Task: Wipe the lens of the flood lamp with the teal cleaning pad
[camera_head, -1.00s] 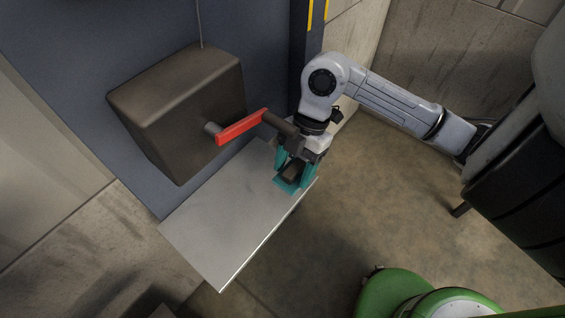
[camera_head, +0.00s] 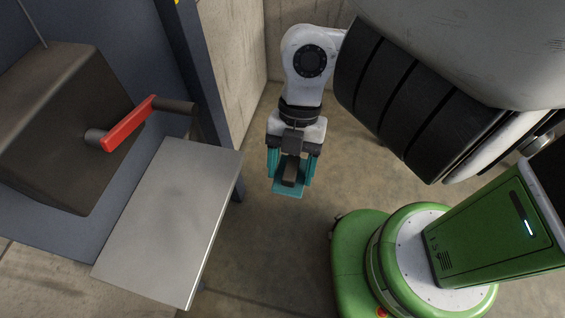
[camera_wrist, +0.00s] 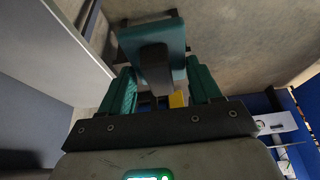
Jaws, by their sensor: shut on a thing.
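My gripper (camera_head: 290,172) has teal fingers and is shut on the dark handle block of the teal cleaning pad (camera_head: 288,191). It holds the pad in the air, to the right of the metal shelf and above the floor. In the wrist view my gripper (camera_wrist: 160,88) has the dark handle between its fingers, and the flat teal pad (camera_wrist: 178,34) lies beyond them. I cannot make out the flood lamp or its lens in any view.
A grey metal shelf (camera_head: 170,225) juts from the blue cabinet at left. Above it, a brown box (camera_head: 50,125) carries a red crank (camera_head: 128,124) that sticks out. A concrete wall (camera_head: 235,60) stands behind. Floor (camera_head: 250,265) is open right of the shelf.

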